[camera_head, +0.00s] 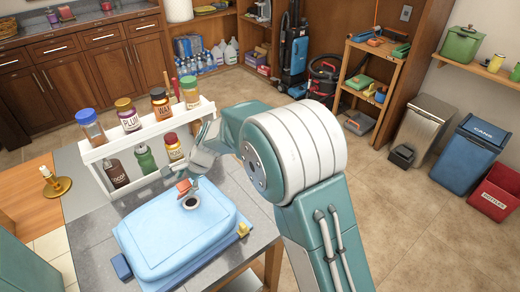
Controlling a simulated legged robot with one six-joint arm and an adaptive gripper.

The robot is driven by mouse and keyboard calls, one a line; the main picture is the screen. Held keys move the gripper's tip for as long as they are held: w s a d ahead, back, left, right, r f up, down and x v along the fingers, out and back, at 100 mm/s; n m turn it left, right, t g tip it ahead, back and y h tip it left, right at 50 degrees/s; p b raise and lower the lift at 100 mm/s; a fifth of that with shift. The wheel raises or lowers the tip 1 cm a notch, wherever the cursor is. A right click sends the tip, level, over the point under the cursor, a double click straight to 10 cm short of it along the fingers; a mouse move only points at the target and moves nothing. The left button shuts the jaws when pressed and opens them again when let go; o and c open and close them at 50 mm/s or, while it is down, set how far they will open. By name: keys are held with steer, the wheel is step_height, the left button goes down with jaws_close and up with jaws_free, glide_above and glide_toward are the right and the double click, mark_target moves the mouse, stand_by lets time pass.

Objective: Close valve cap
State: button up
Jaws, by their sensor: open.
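A light blue container (170,232) lies on the grey-topped table. A round dark-rimmed valve opening (191,202) sits on its top. A small red piece (183,187), which looks like the valve cap, stands tilted up at the far side of the opening, not over it. My gripper (196,174) is open, just above and behind the red piece, close to the white rack. Its fingertips are small in the picture, and I cannot tell whether they touch the red piece.
A white two-shelf rack (147,133) with several jars stands behind the container. A brass candle holder (56,182) is at the left. A dark blue block (121,267) and a yellow item (243,229) lie beside the container. The grey tabletop (88,232) is clear at left.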

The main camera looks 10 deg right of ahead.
steer(key=shift+w+a+m+g+h, duration=0.3)
steer(key=shift+w+a+g+h, duration=0.2)
steer(key=shift+w+g+h, duration=0.3)
steer(key=s+v, duration=0.1)
steer(key=v, duration=1.1)
steer(key=s+d+r+n+t+h, duration=0.1)
steer(key=s+d+r+n, duration=0.1)
steer(key=s+d+r, duration=0.2)
steer(key=s+d+r+n+t+h, duration=0.1)
steer(key=s+d+r+n+t, duration=0.1)
steer(key=s+d+r, duration=0.3)
steer(key=shift+s+d+n, duration=0.7)
steer(key=shift+s+d, duration=0.8)
steer(key=shift+d, duration=2.25)
